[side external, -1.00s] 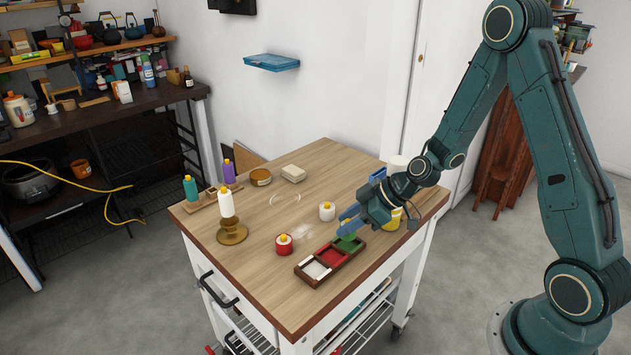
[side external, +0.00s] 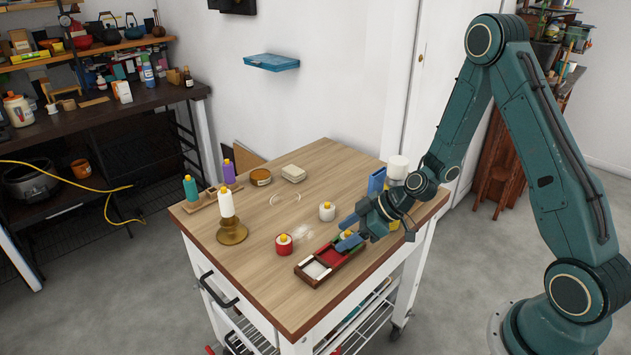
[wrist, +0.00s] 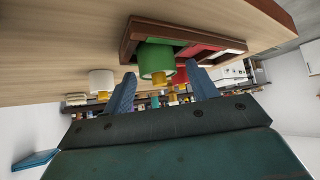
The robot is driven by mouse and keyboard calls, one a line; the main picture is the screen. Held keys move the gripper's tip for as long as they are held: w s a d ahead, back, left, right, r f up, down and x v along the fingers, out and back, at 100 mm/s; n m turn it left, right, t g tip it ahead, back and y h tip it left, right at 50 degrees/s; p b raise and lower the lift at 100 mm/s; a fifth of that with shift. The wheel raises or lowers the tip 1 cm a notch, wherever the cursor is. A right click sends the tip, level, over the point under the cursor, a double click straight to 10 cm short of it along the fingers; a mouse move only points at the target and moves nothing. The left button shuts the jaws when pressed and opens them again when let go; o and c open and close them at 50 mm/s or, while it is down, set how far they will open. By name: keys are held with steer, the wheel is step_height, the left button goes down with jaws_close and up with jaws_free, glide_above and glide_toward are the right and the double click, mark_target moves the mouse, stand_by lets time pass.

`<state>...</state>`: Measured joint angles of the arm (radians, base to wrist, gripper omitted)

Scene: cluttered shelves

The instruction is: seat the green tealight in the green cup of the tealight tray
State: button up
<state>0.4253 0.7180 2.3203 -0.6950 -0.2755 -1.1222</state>
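The tealight tray (side external: 340,269) is dark wood with a white, a red and a green cup in a row. In the wrist view the green cup (wrist: 127,47) is at the tray's left end. The green tealight (wrist: 157,62), with a yellow flame tip, stands at the green cup, its base against the green; how deep it sits is unclear. My gripper (wrist: 161,70) is open, one blue finger on each side of the tealight with a visible gap. In the side view my gripper (side external: 349,233) is low over the tray's far end and hides most of the tealight.
A red tealight (side external: 284,244) and a white tealight (side external: 327,211) stand beside the tray. A white candle on a brass holder (side external: 232,232) is at the left.

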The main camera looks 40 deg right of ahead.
steer(key=shift+r, duration=0.15)
steer(key=shift+s+d+r, duration=0.1)
steer(key=shift+r, duration=0.05)
steer(key=v, duration=1.1)
steer(key=shift+s+r, duration=0.15)
steer(key=shift+s, duration=0.1)
steer(key=shift+d+r, duration=0.1)
stand_by(0.6)
steer(key=s+a+r+m+h, duration=0.2)
steer(key=s+a+r+m, duration=0.1)
steer(key=s+r, duration=0.5)
steer(key=s+a+r+m+g+h, duration=0.1)
steer(key=s+a+r+m+h, duration=0.2)
steer(key=s+r, duration=0.6)
steer(key=shift+s+a+r+m+g, duration=0.15)
steer(key=shift+s+m+g, duration=0.2)
steer(key=shift+m, duration=0.25)
steer(key=shift+c, duration=0.5)
stand_by(0.3)
